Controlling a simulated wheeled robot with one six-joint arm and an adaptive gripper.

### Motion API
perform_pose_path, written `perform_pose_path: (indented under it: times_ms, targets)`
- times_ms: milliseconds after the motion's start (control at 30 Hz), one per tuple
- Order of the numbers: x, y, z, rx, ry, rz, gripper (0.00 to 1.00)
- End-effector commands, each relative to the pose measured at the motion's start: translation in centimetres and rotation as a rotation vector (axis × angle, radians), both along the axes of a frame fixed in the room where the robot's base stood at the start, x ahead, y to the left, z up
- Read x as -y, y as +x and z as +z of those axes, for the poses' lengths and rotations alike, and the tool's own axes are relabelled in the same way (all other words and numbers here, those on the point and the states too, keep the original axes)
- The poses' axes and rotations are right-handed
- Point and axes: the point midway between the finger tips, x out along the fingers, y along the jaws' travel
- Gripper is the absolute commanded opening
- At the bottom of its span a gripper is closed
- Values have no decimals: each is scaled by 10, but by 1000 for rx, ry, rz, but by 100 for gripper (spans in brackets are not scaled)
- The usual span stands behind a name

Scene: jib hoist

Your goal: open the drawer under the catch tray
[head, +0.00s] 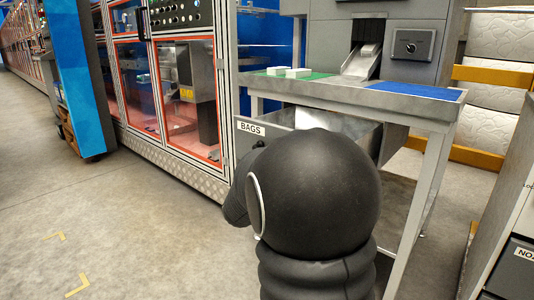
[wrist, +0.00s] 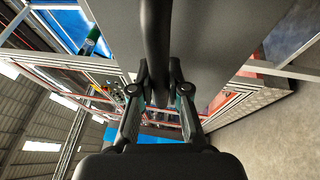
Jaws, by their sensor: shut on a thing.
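The drawer (head: 251,128) has a "BAGS" label on its front and sits under the grey-framed table (head: 340,94) with green and blue mats. It stands pulled out, with its inside and a white thing in it showing. My arm's dark rounded links hide much of its front and my gripper in the head view. In the wrist view my gripper (wrist: 159,100) is shut on a dark bar, the handle (wrist: 157,40), which runs along the grey drawer front (wrist: 225,35). I cannot tell which part is the catch tray; a metal chute (head: 361,63) ends above the table.
White blocks (head: 289,72) lie on the green mat. A glass-fronted machine cabinet (head: 186,95) stands left of the drawer. Another drawer unit (head: 515,260) is close at the right edge. A blue post (head: 77,75) stands far left. The floor (head: 110,220) at left is clear.

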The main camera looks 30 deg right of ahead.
Motion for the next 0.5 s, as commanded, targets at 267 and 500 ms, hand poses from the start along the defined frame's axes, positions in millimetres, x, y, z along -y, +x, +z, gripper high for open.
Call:
perform_pose_path:
  times_ms: [267,500]
  targets:
    - [0,-1,-1,0,2,-4,0]
    - [-2,0,-1,0,1,1,41]
